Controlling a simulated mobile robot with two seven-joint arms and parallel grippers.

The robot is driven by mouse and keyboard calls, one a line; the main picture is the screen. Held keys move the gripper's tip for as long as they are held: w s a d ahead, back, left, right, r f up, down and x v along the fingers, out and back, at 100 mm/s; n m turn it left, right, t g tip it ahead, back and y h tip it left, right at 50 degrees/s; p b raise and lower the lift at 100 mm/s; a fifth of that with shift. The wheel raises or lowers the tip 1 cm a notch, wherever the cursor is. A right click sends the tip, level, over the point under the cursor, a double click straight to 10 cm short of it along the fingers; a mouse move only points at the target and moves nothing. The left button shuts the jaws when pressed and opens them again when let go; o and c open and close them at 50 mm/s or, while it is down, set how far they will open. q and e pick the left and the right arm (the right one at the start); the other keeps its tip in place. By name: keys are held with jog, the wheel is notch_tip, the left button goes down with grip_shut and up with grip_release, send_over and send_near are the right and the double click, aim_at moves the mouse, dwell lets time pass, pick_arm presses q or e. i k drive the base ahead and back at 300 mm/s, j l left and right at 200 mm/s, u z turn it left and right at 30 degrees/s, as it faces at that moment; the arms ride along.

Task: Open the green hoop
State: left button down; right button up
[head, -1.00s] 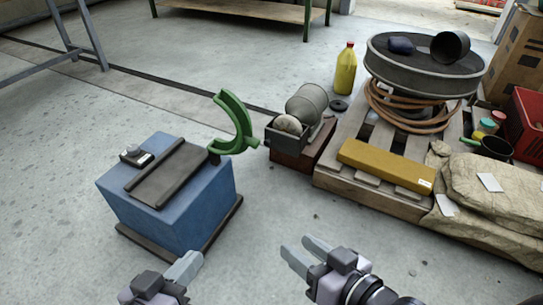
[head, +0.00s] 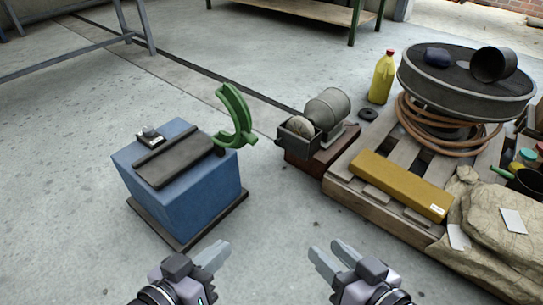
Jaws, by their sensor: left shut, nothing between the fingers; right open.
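The green hoop (head: 236,118) is a curved green half-ring, raised and tilted upward at the right edge of a blue box-shaped block (head: 186,191). A dark flat plate with raised edges (head: 175,163) lies on top of the block, beside the hoop. My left gripper (head: 214,254) is shut and empty, in front of the block and below the hoop in the picture. My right gripper (head: 328,254) is open and empty over the floor, to the right of the left one. Both are apart from the hoop.
A bench grinder (head: 326,109) stands right of the hoop on a reddish-brown base. A wooden pallet (head: 385,211) holds a yellow bar (head: 401,184), coiled hose and a large round drum (head: 468,87). A yellow bottle (head: 382,78) stands behind. Floor in front is clear.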

aim_at(236, 104)
jog(key=l, duration=1.55)
jog(key=i+l, duration=0.1)
jog(key=i, duration=0.3)
